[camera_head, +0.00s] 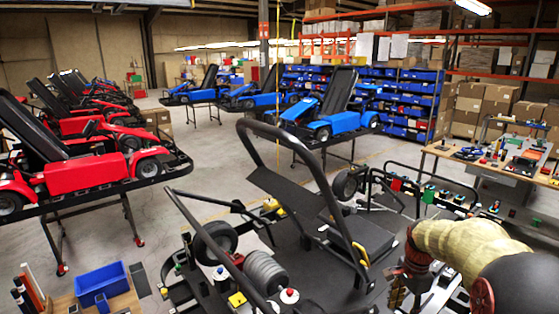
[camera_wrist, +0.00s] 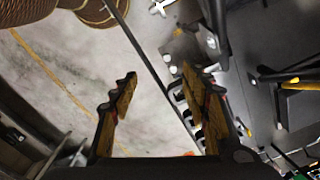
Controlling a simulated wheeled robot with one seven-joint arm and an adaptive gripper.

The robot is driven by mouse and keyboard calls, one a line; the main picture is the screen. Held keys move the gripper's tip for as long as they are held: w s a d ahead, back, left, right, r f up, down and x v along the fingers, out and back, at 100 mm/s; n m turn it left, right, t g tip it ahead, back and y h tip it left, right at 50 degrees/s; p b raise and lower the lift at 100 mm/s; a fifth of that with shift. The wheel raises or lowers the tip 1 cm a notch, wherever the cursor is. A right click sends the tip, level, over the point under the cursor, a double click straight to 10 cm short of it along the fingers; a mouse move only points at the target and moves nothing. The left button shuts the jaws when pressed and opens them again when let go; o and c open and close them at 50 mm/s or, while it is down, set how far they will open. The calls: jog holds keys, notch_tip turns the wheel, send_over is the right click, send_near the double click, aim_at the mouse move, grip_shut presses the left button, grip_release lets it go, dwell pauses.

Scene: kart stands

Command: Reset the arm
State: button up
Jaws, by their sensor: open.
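My gripper (camera_wrist: 156,84) shows in the wrist view with its two jagged, brownish fingers apart. It is open, and nothing is between the fingers. It hangs over the edge of a dark machine, with bare concrete floor under its left side. In the head view my arm comes in at the lower right, with a tan sleeve and a dark joint. The fingertips cannot be made out clearly in the head view.
A black kart frame (camera_head: 315,170) with tall bars stands close in front, beside my arm. Red karts (camera_head: 95,173) on stands are at left, blue karts (camera_head: 325,115) behind. A workbench (camera_head: 485,168) stands at right. Open floor (camera_head: 215,160) lies between.

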jog(key=s+a+f+n+t+b, duration=0.2)
jog(key=s+a+f+n+b, duration=0.2)
jog(key=s+b, duration=0.5)
jog(key=s+a+f+n+t+b, duration=0.1)
jog(key=s+a+f+n+b, duration=0.3)
jog(key=s+b, duration=0.5)
jog(key=s+a+f+n+t+b, duration=0.2)
jog(key=s+a+f+n+b, duration=0.2)
jog(key=s+a+n+b, duration=0.3)
jog(key=shift+s+a+n+t+b, duration=0.3)
jog(key=shift+s+a+n+b, duration=0.1)
jog(key=shift+s+a+b, duration=0.75)
jog(key=shift+w+a+r, duration=0.1)
